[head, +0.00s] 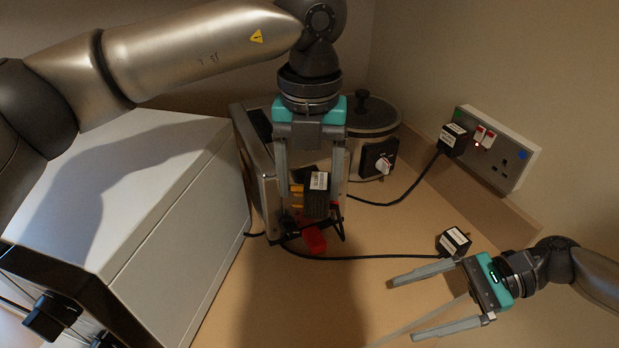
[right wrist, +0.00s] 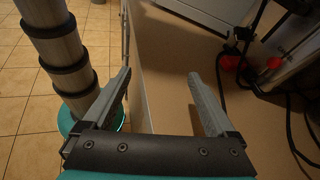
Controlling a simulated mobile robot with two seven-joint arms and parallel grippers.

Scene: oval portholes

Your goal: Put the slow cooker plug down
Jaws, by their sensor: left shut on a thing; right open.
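My left gripper (head: 311,205) is shut on a black plug (head: 316,200) with a white label and brass-coloured pins pointing left. It holds the plug in front of the slow cooker (head: 372,118); its height above the counter is hard to judge. The label is too small to read, so I cannot confirm it is the slow cooker plug. A second labelled plug (head: 454,241) lies on the counter with a black cable running left. A third plug (head: 453,139) sits in the wall socket. My right gripper (head: 402,308) is open and empty, also in the right wrist view (right wrist: 160,75).
The double wall socket (head: 508,160) has a free right outlet. A white box-shaped appliance (head: 130,170) fills the left. A metal appliance (head: 262,165) stands behind my left gripper. A red object (head: 315,240) is below it. The counter (head: 390,225) has free room in the middle.

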